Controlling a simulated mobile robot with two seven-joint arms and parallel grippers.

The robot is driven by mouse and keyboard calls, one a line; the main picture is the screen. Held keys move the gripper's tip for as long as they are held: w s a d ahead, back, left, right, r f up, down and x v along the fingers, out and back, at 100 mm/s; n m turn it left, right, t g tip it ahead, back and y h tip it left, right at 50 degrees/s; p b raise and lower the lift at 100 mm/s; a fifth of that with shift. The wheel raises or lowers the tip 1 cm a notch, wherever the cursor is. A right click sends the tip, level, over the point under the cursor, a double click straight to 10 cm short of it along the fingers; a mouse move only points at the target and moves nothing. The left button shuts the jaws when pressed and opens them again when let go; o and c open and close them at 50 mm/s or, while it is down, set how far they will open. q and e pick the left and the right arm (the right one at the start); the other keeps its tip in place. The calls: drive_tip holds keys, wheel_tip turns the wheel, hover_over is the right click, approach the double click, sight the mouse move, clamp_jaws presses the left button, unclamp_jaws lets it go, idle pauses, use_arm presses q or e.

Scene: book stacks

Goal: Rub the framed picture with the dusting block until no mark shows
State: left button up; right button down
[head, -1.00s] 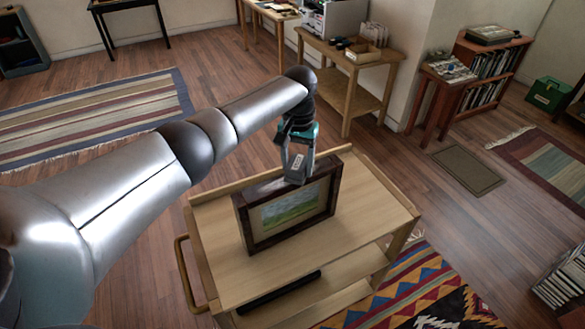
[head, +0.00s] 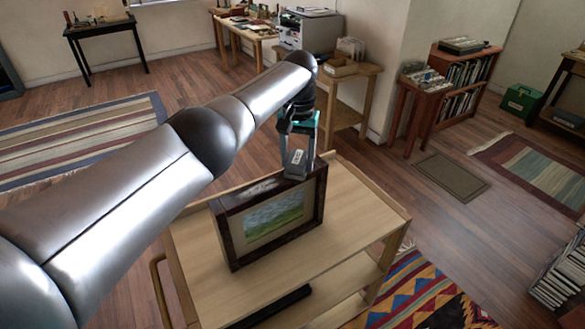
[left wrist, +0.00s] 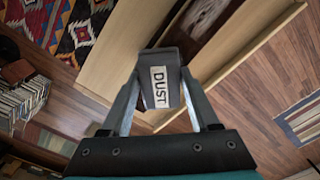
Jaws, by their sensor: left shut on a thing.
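The framed picture (head: 275,218) stands upright on the wooden trolley (head: 345,215). Its thick dark brown frame holds a green field under a pale blue-grey sky. I cannot tell whether block and frame touch. In the left wrist view the block (left wrist: 160,88), labelled DUST, sits between the fingers, and part of the dark frame (left wrist: 208,42) shows beyond it. My right gripper is not in view.
The trolley has low rims, a lower shelf with a dark bar (head: 270,308) and a side handle (head: 158,290). A patterned rug (head: 430,300) lies to its right. A wooden side table (head: 345,112) stands behind. Floor between is clear.

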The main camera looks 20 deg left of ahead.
use_arm(q)
drive_tip(key=shift+w+d+f+b, duration=0.15)
drive_tip(key=shift+w+d+b, duration=0.3)
drive_tip(key=shift+b, duration=0.95)
drive_tip(key=shift+r+p, duration=0.25)
drive_tip(key=shift+p, duration=0.3)
drive_tip(key=shift+s+a+r+p, duration=0.15)
drive_tip(key=shift+a+p, duration=0.1)
drive_tip(key=shift+p, duration=1)
drive_tip(key=s+p, duration=0.1)
drive_tip(key=p, duration=0.2)
drive_tip(key=shift+a+p, duration=0.3)
drive_tip(key=shift+p, duration=0.05)
drive_tip(key=s+a+p, duration=0.1)
drive_tip(key=p, duration=0.2)
drive_tip(key=shift+p, duration=0.3)
drive_tip(key=shift+s+a+f+p, duration=0.1)
drive_tip(key=shift+s+f+p, duration=0.1)
drive_tip(key=shift+f+p, duration=0.15)
